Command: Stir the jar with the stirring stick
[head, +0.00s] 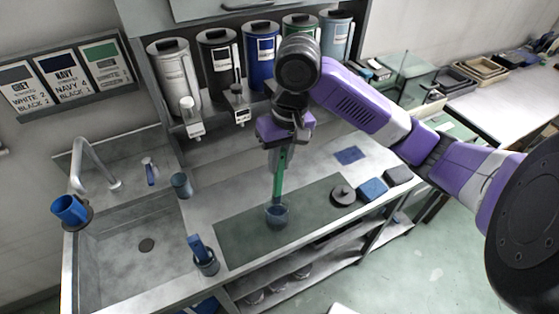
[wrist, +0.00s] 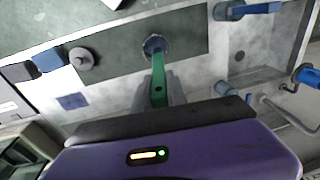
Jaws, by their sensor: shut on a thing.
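The jar (head: 277,216) is a small blue-grey open vessel standing on the dark green mat (head: 240,235). It also shows in the wrist view (wrist: 155,46). The stirring stick (head: 279,182) is green and long, and it points down from my gripper (head: 280,150). My gripper is shut on the stick's upper part above the jar. In the wrist view the stick (wrist: 158,82) runs from the fingers to the jar, with its lower end at the jar's mouth. How deep the tip sits is hidden.
A sink (head: 140,245) with a tap lies left of the mat. A blue-handled tool stands in a holder (head: 206,262) at the mat's left. A round dark lid (head: 343,195) and blue block (head: 373,189) are at right. Several canisters with dispensers (head: 262,55) stand behind.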

